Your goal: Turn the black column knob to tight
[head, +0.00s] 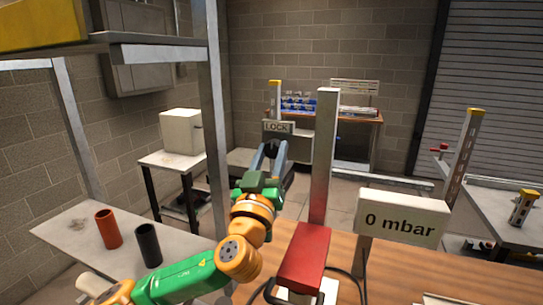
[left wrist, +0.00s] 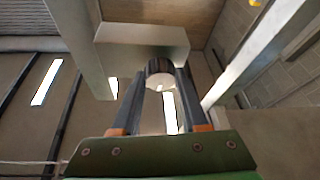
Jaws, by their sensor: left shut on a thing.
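The knob (left wrist: 160,72) shows in the left wrist view as a short round piece with a dark side and a pale end face. It sits between the two fingertips of my left gripper (left wrist: 158,82), which is shut on it. The knob is hidden in the head view. I cannot tell how far it is turned. My right gripper is out of view.
A 0 mbar display (head: 402,217) stands right of the column. A red block (head: 304,256) is at the column's foot on the wooden bench (head: 380,270). Orange (head: 108,229) and black (head: 148,245) cylinders stand on a grey table at left, near a shelf post (head: 213,130).

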